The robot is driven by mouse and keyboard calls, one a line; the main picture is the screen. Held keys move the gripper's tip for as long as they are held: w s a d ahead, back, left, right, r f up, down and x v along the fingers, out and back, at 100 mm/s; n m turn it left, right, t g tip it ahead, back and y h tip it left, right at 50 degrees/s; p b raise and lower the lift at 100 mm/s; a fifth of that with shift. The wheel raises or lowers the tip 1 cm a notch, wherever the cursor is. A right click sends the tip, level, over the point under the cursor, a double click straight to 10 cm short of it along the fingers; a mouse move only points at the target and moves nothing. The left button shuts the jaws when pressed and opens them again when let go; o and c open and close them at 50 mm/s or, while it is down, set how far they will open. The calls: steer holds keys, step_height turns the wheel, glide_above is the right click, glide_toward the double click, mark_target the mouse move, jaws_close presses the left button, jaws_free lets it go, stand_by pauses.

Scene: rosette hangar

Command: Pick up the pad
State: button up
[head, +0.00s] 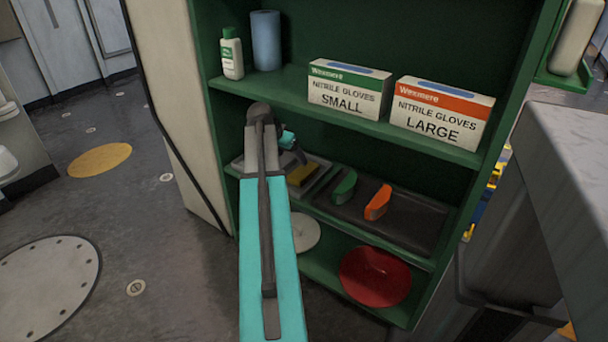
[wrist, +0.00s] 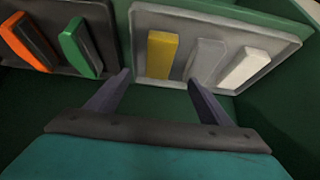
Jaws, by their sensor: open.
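Several pads lie in two trays on the middle shelf. The light tray (wrist: 215,18) holds a yellow pad (wrist: 162,54), a grey pad (wrist: 205,60) and a white pad (wrist: 243,68). The dark tray (wrist: 108,30) holds a green pad (wrist: 80,47) and an orange pad (wrist: 24,42). My gripper (wrist: 158,82) is open and empty, its fingertips just short of the light tray, with the yellow pad ahead between them. In the head view the yellow pad (head: 302,176) shows just below my gripper (head: 297,157); my arm hides the grey and white pads.
The green shelf (head: 440,143) above holds a small glove box (head: 348,92), a large glove box (head: 440,112), a white bottle (head: 231,56) and a blue roll (head: 266,40). Below lie a red disc (head: 375,277) and a pale disc (head: 306,232). A grey counter (head: 570,150) stands at right.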

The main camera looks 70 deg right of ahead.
steer(key=b, duration=0.2)
glide_toward(303, 171)
steer(key=shift+x, duration=2.2)
steer(key=shift+d+f, duration=0.1)
steer(key=shift+b+x, duration=0.75)
steer(key=shift+x, duration=1.75)
steer(key=c, duration=1.1)
